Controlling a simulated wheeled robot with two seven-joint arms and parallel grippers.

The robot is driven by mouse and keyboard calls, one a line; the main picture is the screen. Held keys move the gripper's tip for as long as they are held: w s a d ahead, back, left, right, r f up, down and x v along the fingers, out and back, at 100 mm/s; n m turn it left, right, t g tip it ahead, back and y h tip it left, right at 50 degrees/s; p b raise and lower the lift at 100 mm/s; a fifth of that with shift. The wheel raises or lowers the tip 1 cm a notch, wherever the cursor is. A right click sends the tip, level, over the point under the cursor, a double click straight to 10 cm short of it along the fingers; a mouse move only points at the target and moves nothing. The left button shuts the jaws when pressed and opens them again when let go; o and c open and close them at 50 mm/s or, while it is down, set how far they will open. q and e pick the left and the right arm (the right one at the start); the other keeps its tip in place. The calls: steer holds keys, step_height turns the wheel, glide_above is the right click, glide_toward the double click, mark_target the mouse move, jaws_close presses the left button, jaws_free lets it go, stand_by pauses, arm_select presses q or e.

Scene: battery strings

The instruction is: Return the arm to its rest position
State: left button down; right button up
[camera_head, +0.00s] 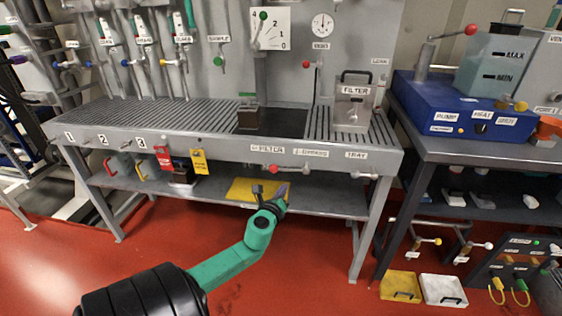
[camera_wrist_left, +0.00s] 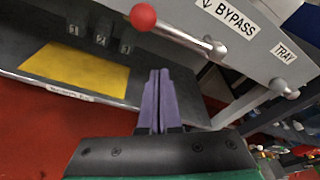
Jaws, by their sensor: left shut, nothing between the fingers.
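My left arm (camera_head: 232,262), green with a black section, reaches up from the bottom left toward the front of the grey bench. Its gripper (camera_head: 282,190) is in front of the lower shelf, near the yellow mat. In the left wrist view its two purple fingers (camera_wrist_left: 158,98) are together with nothing between them. The gripper appears apart from the bench and the shelf. My right gripper is in neither view.
The bench front edge (camera_head: 225,147) overhangs the shelf. A red-knobbed bypass lever (camera_wrist_left: 143,16) sticks out close above the gripper. A yellow mat (camera_wrist_left: 75,68) lies on the shelf. Right of the bench stands a table with a blue pump unit (camera_head: 460,105). Red floor (camera_head: 310,270) lies open in front.

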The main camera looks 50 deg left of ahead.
arm_select(q)
steer(key=v, duration=0.6)
steer(key=shift+s+a, duration=0.15)
steer(key=shift+a, duration=0.1)
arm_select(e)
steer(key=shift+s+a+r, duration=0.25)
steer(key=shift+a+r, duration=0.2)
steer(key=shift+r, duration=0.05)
arm_select(q)
steer(key=s+d+f+n+g+h+p, duration=0.2)
steer(key=s+f+n+g+p, duration=0.35)
steer(key=f, duration=0.65)
steer(key=s+d+f+n+g+h+p, duration=0.1)
steer(key=s+f+n+g+p, duration=0.1)
steer(key=s+f+n, duration=0.7)
steer(key=s+d+f+n+g+h+p, duration=0.2)
steer(key=s+d+f+n, duration=0.1)
steer(key=s+d+f, duration=0.3)
steer(key=s+d+f+n+g+h+p, duration=0.2)
steer(key=s+d+f, duration=0.4)
steer(key=s+d, duration=0.4)
steer(key=s+n+g, duration=0.1)
steer(key=s, duration=0.2)
steer(key=shift+f+n+h, duration=0.35)
steer(key=shift+f+h, duration=0.05)
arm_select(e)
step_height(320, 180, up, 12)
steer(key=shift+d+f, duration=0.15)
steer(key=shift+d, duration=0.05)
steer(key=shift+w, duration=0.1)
